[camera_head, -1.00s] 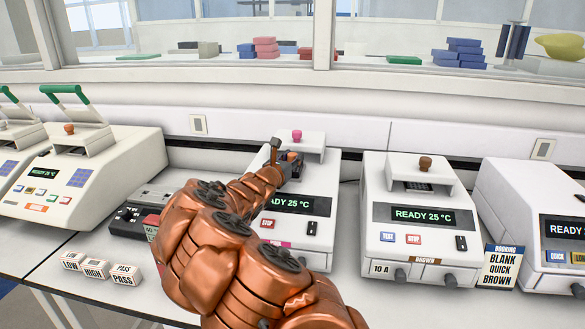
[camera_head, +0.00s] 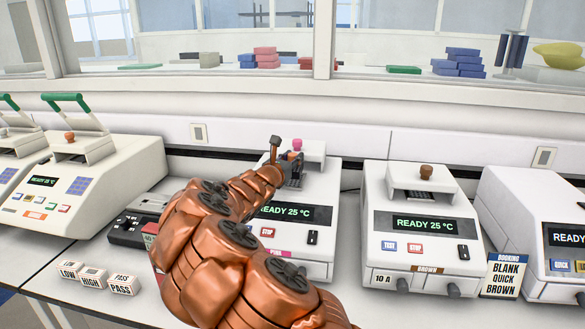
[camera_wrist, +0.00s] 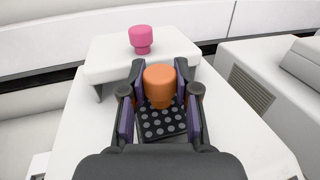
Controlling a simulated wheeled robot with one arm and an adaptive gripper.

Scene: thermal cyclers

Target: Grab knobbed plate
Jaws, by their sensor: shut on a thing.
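The knobbed plate (camera_wrist: 163,124) is a black plate with rows of grey round wells and an orange knob (camera_wrist: 160,84) on top. My gripper (camera_wrist: 160,97) has its purple-padded fingers closed on either side of the knob, with the plate below them. They are in front of the pink-knobbed lid (camera_wrist: 115,56) of the middle thermal cycler (camera_head: 318,225). I cannot tell whether the plate rests in the cycler or is raised.
A brown-knobbed cycler (camera_head: 420,225) stands to the right, with a booking sign (camera_head: 504,275) beside it. A cycler with a raised green-handled lid (camera_head: 95,185) stands left. Several lettered blocks (camera_head: 93,277) lie at the front left. A window wall runs behind.

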